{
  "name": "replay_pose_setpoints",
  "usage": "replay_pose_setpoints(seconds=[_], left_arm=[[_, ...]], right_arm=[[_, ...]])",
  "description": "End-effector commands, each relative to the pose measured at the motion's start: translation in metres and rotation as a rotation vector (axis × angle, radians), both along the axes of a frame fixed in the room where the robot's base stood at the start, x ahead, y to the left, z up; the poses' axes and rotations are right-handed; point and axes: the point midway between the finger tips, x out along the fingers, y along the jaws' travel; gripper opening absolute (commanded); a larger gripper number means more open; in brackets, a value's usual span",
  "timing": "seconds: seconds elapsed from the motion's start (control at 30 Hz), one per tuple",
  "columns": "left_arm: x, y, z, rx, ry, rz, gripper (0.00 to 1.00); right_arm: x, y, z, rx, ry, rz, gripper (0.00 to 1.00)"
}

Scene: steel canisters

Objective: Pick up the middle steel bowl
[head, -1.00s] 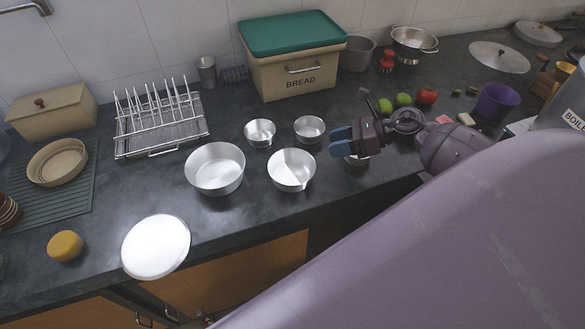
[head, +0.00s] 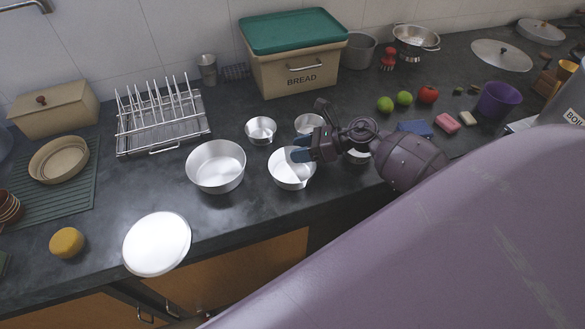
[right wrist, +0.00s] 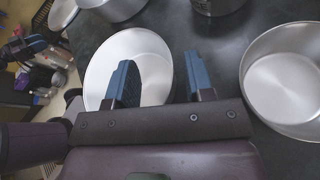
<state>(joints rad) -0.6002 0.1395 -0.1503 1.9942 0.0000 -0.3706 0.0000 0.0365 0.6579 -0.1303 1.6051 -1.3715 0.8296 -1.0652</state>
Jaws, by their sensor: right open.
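The middle steel bowl (head: 288,178), silver and round, stands on the dark counter among several steel bowls. It also shows in the right wrist view (right wrist: 105,65), beyond my fingers. My right gripper (head: 302,148) has blue fingertips and hangs over the back right part of this bowl, hiding some of its rim. In the right wrist view the gripper (right wrist: 160,82) is open and empty; its left finger overlaps the bowl and its right finger lies outside the rim. Whether a finger touches the bowl I cannot tell.
A larger bowl (head: 216,160) stands left, and smaller bowls stand behind, left (head: 260,130) and right (head: 309,122). Another bowl (head: 358,156) is mostly hidden under my right arm. A white round disc (head: 157,243) lies near the front edge. A bread bin (head: 295,75) stands at the back.

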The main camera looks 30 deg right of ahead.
Motion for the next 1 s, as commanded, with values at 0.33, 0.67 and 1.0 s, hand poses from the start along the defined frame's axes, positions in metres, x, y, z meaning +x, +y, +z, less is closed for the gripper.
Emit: replay_pose_setpoints(seconds=[0.33,0.67,1.0], left_arm=[[-0.0023,0.0011,-0.0019,0.002,0.005,-0.001,0.43],[-0.0012,0.0012,-0.0011,0.003,0.003,-0.001,0.43],[0.0037,0.0005,0.0037,0.003,-0.009,-0.004,0.43]], right_arm=[[0.0002,0.0007,-0.0005,0.000,0.000,0.000,0.30],[0.0000,0.0004,-0.0008,-0.001,0.001,0.000,0.00],[0.0002,0.0001,0.0051,-0.002,-0.001,0.000,0.00]])
